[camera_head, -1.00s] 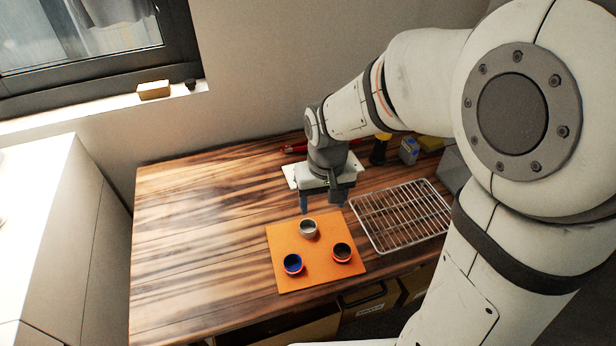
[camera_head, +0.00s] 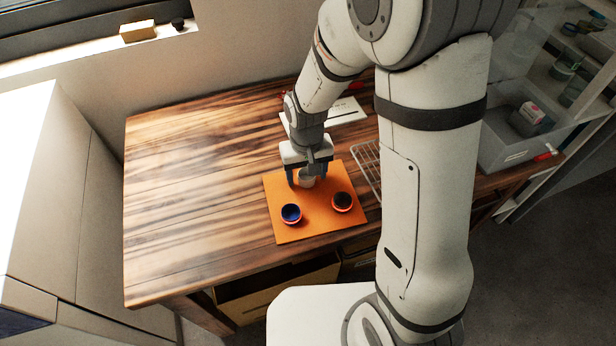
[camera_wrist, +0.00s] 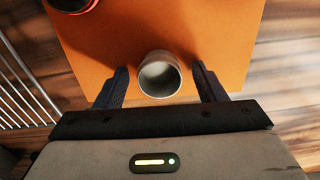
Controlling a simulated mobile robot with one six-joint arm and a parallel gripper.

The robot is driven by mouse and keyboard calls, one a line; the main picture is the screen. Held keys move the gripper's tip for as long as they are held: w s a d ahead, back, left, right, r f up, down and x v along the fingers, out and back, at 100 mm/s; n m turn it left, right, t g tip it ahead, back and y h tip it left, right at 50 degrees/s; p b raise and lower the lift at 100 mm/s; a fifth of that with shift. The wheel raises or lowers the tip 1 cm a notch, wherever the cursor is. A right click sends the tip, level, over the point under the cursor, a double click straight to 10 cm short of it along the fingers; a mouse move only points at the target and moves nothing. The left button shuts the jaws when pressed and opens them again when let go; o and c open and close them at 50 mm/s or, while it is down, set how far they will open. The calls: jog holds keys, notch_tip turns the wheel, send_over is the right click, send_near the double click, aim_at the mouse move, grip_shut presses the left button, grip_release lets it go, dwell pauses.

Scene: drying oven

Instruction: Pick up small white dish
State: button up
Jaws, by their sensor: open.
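The small white dish (camera_head: 306,180) stands on the orange mat (camera_head: 284,228), partly hidden behind my gripper in the head view. My gripper (camera_head: 306,182) is open and low over the mat, with one finger on each side of the dish. In the wrist view the dish (camera_wrist: 159,75) is an upright, empty-looking round cup between the two fingertips of my gripper (camera_wrist: 160,82). A gap shows between the dish and each finger there. Whether the fingertips touch the mat cannot be told.
A blue-lined dish (camera_head: 291,214) and a dark-filled dish with a red rim (camera_head: 342,202) stand on the mat, nearer the front. A wire rack (camera_head: 366,163) lies right of the mat, partly behind my arm. The wooden table (camera_head: 190,190) is clear to the left.

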jog(key=shift+c, duration=0.2)
jog(key=c, duration=1)
